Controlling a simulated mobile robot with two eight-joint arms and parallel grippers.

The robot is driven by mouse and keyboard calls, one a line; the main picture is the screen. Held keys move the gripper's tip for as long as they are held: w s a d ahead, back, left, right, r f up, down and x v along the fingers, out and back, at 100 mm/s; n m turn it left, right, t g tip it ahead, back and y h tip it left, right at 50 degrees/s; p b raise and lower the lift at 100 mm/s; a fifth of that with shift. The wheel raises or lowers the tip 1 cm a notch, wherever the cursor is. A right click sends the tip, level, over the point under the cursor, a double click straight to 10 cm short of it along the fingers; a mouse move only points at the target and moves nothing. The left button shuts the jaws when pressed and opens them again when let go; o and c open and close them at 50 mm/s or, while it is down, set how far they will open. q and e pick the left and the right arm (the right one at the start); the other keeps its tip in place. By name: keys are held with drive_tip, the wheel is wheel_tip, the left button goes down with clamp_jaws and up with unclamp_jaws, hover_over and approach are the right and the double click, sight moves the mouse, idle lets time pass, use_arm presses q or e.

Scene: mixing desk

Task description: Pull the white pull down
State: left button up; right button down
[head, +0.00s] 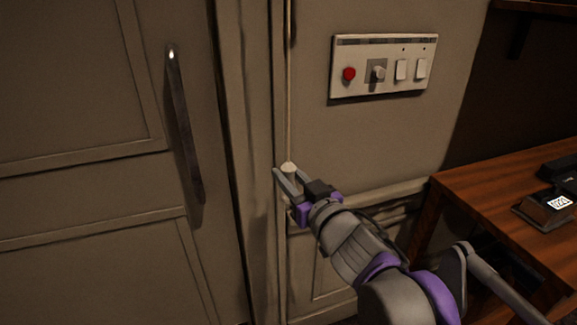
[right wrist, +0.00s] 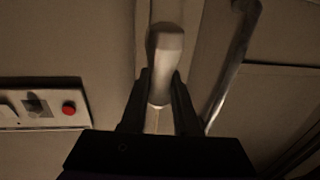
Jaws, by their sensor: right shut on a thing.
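The white pull (head: 288,168) hangs at the end of a thin pale cord (head: 290,90) that runs up along the door frame. My right gripper (head: 287,177) is at the pull, with a finger on each side. In the right wrist view the pull (right wrist: 165,62) sits between the two dark fingertips of my right gripper (right wrist: 159,88), which are shut on it. Part of the pull is hidden by the fingers. My left gripper is not in view.
A door with a long metal handle (head: 186,125) is at the left. A switch panel (head: 384,90) with a red button (head: 349,74) is on the wall to the right of the cord. A wooden desk (head: 480,190) stands at the right, with dark objects on it.

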idle(0.3)
drive_tip(key=c, duration=0.6)
unclamp_jaws()
drive_tip(key=shift+c, duration=0.2)
drive_tip(key=p+v, duration=0.2)
drive_tip(key=v, duration=0.9)
drive_tip(key=shift+w, duration=0.1)
